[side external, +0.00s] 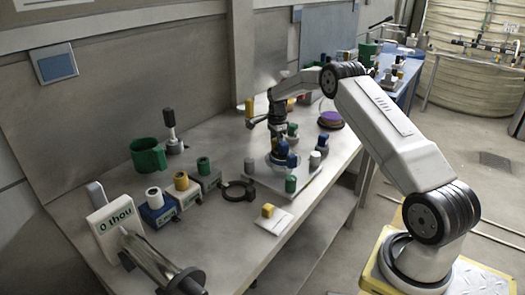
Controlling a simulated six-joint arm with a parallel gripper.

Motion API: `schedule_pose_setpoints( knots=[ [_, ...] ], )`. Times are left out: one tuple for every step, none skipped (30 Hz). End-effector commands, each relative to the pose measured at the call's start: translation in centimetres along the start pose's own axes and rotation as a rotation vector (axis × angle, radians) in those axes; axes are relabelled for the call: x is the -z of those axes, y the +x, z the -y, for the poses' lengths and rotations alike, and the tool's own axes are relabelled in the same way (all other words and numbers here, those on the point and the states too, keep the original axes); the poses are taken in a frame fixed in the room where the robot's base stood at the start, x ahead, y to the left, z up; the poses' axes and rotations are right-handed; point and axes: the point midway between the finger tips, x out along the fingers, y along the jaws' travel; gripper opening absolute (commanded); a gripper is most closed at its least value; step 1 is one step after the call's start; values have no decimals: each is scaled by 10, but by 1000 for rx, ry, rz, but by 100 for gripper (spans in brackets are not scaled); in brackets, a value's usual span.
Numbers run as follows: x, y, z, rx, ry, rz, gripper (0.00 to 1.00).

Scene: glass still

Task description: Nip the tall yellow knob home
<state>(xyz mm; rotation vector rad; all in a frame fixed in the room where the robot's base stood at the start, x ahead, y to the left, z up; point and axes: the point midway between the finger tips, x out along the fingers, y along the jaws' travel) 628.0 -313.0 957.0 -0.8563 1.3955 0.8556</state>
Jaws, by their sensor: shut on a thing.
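My gripper (278,138) points down over the glass still (271,160) on a pale board. It is shut on a small part at the top of the still; the jaws hide most of this part, and I cannot tell its colour. Blue shows just below the jaws. A tall yellow knob (249,106) stands upright behind and to the left of my gripper, apart from it. A shorter yellow block (268,210) sits on a small white plate in front.
Several coloured knobs stand around the still, including a green one (291,184) and a grey one (315,159). At left are a green mug (148,156), labelled blocks, a black ring (238,191) and a "0 thou" stand (117,222). The front bench surface is partly clear.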

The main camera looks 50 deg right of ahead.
Motion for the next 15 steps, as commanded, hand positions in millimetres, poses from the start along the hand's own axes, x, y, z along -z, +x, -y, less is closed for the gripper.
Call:
schedule_pose_setpoints(
  knots=[
    [-1, 2, 0, 1, 33, 0, 0],
    [-1, 2, 0, 1, 55, 0, 0],
    [-1, 2, 0, 1, 87, 0, 0],
    [-1, 2, 0, 1, 109, 0, 0],
    [-1, 2, 0, 1, 133, 0, 0],
    [-1, 2, 0, 1, 164, 0, 0],
    [-1, 2, 0, 1, 188, 0, 0],
    [-1, 2, 0, 1, 210, 0, 0],
    [-1, 2, 0, 0, 241, 0, 0],
    [-1, 2, 0, 0, 264, 0, 0],
    [-1, 2, 0, 0, 288, 0, 0],
    [-1, 3, 0, 0, 318, 0, 0],
    [-1, 3, 0, 0, 342, 0, 0],
    [-1, 3, 0, 0, 364, 0, 0],
    [-1, 3, 0, 0, 395, 0, 0]
  ],
)
